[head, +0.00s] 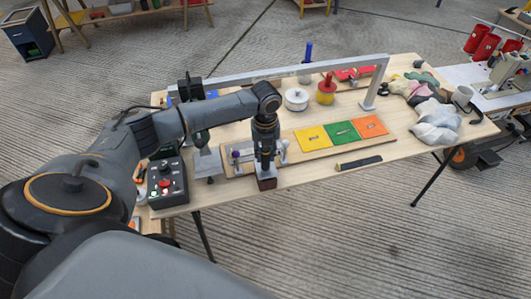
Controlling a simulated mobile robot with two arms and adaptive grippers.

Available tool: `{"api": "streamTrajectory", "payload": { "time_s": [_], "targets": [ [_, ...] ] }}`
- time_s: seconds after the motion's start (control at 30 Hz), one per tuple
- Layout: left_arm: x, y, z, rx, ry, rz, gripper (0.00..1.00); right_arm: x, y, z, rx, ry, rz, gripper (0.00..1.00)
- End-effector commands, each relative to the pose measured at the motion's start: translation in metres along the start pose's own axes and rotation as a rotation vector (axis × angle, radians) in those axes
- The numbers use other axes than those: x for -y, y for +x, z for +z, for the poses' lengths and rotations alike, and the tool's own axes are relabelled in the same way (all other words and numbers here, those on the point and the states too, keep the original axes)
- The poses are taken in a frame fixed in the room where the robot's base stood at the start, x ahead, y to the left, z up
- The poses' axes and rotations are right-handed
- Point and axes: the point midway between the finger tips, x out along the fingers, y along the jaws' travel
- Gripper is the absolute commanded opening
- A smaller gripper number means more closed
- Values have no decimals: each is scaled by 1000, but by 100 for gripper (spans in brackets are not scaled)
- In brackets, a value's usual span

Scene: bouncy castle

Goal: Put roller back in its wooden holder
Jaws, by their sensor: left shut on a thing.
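My left gripper (265,163) points straight down over the front edge of the workbench, left of its middle. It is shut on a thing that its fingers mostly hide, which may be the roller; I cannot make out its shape. A small dark reddish-brown block (267,184), possibly the wooden holder, shows right below the fingertips at the front edge of the bench. I cannot tell whether the held thing is in the block or just above it. My right gripper is not in view.

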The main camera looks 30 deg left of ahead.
Motion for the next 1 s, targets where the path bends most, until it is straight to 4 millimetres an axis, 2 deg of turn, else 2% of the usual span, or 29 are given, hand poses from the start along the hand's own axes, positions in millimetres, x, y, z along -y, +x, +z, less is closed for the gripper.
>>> {"api": "streamTrajectory", "payload": {
  "time_s": [0.5,0.9,0.93,1.0],
  "targets": [
    [0,14,0,1,0,0,0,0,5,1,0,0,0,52],
    [0,15,0,1,0,-1,0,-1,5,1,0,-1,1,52],
    [0,15,0,1,0,-1,33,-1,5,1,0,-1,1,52],
    [0,15,0,1,0,-1,47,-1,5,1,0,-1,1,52]
  ]
}}
